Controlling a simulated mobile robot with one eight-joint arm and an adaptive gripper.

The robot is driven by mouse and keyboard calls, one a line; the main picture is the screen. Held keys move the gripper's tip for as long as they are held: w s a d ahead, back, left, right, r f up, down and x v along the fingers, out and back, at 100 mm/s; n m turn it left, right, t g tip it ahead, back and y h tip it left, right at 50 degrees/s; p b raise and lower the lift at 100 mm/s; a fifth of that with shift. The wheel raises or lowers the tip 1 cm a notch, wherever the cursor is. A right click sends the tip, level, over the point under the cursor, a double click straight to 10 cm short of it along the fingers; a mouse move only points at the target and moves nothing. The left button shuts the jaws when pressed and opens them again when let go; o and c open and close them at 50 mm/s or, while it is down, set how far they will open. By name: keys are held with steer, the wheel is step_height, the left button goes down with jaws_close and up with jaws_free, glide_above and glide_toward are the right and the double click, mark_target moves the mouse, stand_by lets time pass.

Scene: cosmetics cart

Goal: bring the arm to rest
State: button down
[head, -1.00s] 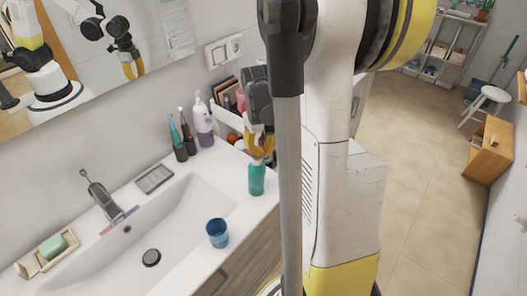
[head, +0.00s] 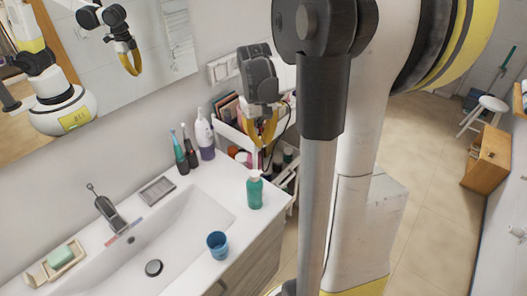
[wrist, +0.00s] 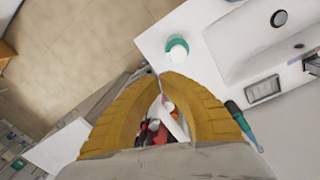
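My gripper (head: 263,143) hangs in the air past the back right corner of the washstand, above a small cart. Its two yellow fingers meet at the tips with nothing between them, as the wrist view (wrist: 159,76) also shows. A green bottle with a pale cap (head: 255,193) stands upright on the counter (head: 213,176), apart from the fingers. In the wrist view the bottle's cap (wrist: 178,51) shows from above, just beyond the fingertips. My arm hides part of the room behind it.
A blue cup (head: 217,245) stands near the counter's front edge. Toothbrushes, a white-and-purple bottle (head: 205,137) and a soap dish (head: 62,257) line the wall side. The cart (head: 285,176) holds several items. Open floor (head: 429,190) lies to the right.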

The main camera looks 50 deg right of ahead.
steer(key=shift+r, duration=1.95)
